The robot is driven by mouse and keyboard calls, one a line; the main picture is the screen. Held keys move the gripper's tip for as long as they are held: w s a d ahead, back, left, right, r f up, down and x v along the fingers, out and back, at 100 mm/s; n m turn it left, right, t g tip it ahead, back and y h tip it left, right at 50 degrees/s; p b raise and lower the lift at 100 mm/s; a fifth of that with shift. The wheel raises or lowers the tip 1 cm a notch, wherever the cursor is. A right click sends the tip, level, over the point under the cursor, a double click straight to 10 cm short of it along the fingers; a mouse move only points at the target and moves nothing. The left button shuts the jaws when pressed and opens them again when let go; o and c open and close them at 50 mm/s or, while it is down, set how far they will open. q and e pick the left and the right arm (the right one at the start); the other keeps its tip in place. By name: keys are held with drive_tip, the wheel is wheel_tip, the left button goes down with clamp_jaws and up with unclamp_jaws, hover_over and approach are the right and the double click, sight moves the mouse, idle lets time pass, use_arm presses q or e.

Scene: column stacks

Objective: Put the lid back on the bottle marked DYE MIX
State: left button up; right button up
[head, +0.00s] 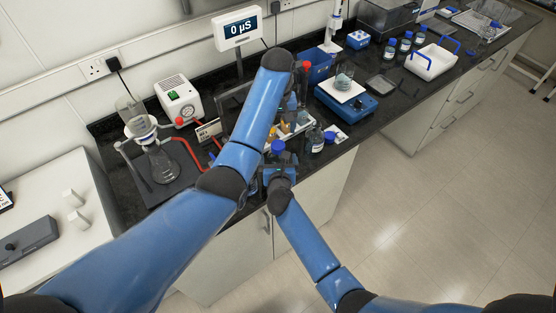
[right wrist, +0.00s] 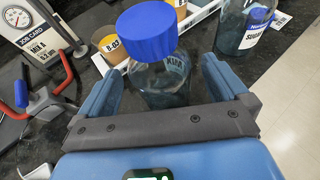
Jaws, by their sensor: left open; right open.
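A clear bottle (right wrist: 162,82) stands between the fingers of my right gripper (right wrist: 172,88) in the right wrist view. Letters like MIX show through its glass; the full label cannot be read. A blue lid (right wrist: 147,32) is at the bottle's mouth; whether it is fully seated cannot be told. The same lid shows in the head view (head: 278,147), just above my right gripper (head: 279,168). The right gripper is open around the bottle, with visible gaps at the sides. My left gripper is high in the head view, mostly hidden behind its own wrist; its fingertips cannot be made out.
Another bottle (right wrist: 243,27) stands at right with a blue lid (head: 330,136) beside it. A white rack with amber vials (right wrist: 113,46) is behind. The bench's front edge is close.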

drive_tip(key=v, duration=0.6)
drive_tip(key=shift+s, duration=0.25)
use_arm(q)
drive_tip(key=shift+f, duration=0.1)
use_arm(e)
drive_tip(key=shift+r, duration=0.15)
